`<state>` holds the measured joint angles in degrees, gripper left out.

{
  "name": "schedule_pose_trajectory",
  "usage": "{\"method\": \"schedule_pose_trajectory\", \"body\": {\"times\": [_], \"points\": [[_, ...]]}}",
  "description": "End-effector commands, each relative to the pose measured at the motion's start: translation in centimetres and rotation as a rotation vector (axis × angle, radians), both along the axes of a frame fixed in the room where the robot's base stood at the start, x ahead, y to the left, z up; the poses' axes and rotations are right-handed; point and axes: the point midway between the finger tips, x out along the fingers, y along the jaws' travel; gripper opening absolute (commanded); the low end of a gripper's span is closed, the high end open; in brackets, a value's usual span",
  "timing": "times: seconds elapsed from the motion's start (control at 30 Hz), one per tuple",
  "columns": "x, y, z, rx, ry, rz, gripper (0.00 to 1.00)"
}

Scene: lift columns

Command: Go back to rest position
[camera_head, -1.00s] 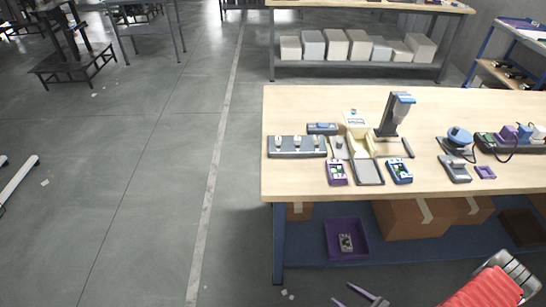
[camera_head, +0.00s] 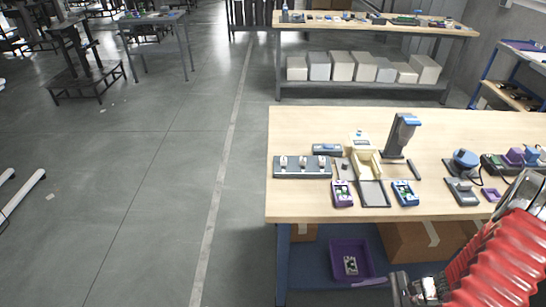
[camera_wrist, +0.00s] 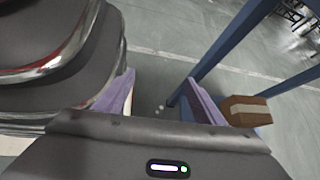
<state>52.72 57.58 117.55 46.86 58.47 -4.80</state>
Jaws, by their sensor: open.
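My gripper (camera_wrist: 163,97) shows in the wrist view with its two purple fingers apart. It is open, and only grey floor shows between the fingers.
The bench top holds a grey switch panel (camera_head: 302,167), a purple device (camera_head: 342,194), a blue device (camera_head: 405,193) and a dark stand (camera_head: 401,135). A purple bin (camera_head: 369,262) and cardboard boxes (camera_head: 410,243) are underneath. A blue leg (camera_wrist: 228,55) is close to the gripper. Open floor lies left.

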Motion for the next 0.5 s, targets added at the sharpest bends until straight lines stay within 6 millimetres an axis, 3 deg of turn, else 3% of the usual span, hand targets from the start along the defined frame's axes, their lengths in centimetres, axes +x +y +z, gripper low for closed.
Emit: {"method": "schedule_pose_trajectory", "body": {"times": [0.5], "points": [[-0.1, 0.7, 9.2, -0.242, -0.085, 0.364, 0.64]]}}
